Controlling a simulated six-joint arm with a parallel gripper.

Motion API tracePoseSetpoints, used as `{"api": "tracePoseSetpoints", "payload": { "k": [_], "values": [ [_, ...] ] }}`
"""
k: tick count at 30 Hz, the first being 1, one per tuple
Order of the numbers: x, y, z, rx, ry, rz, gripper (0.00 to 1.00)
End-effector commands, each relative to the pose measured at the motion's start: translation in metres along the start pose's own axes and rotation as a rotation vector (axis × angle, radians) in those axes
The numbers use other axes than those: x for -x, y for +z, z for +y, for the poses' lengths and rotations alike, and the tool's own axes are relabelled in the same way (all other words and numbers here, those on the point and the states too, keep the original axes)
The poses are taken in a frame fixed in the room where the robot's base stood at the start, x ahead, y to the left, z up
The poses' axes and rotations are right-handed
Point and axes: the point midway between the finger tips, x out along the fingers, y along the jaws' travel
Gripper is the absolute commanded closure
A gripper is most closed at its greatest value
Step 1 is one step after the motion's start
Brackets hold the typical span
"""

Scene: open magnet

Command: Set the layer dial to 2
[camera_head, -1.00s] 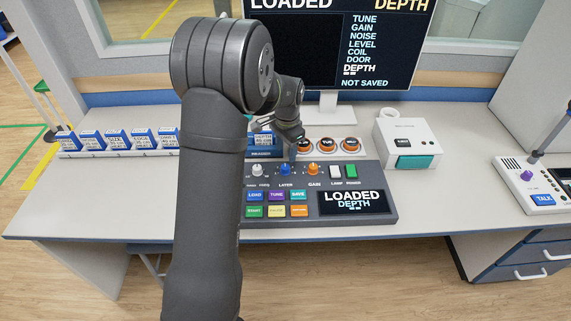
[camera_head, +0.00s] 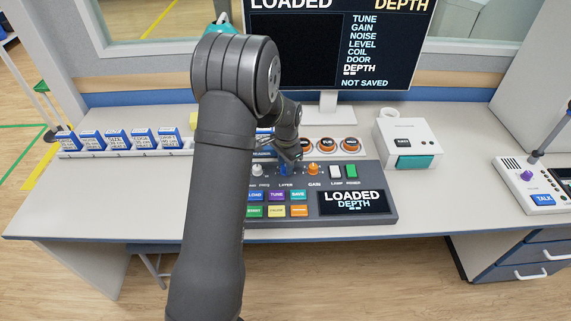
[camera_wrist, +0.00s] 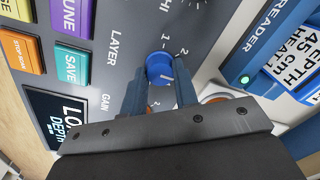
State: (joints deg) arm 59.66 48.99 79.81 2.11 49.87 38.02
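The layer dial is a blue knob on the grey console, partly behind my gripper in the head view (camera_head: 284,171). The wrist view shows the dial (camera_wrist: 160,67) close up, with the marks 1 and 2 printed on its far side. A pale pointer line shows on the knob, but I cannot tell exactly which mark it meets. My gripper (camera_wrist: 158,82) is open, with one finger on each side of the dial; whether they touch it is unclear. In the head view my gripper (camera_head: 288,157) is just above the dial. The console display (camera_head: 352,201) reads LOADED DEPTH.
An orange gain knob (camera_head: 313,170) stands right of the dial, and a pale knob (camera_head: 257,170) stands left. Coloured buttons (camera_head: 277,195) lie in front. The card reader (camera_wrist: 265,50) and round orange-topped items (camera_head: 327,146) are behind. A white box (camera_head: 408,140) stands at right.

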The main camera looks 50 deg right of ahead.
Motion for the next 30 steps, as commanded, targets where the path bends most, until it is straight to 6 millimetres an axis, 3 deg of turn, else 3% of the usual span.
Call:
{"api": "tracePoseSetpoints", "payload": {
  "k": [14, 30],
  "values": [
    [0.0005, -0.0004, -0.0002, 0.096, -0.001, -0.004, 0.96],
    [0.0008, -0.0009, -0.0007, 0.549, -0.001, -0.020, 0.96]
  ]
}}
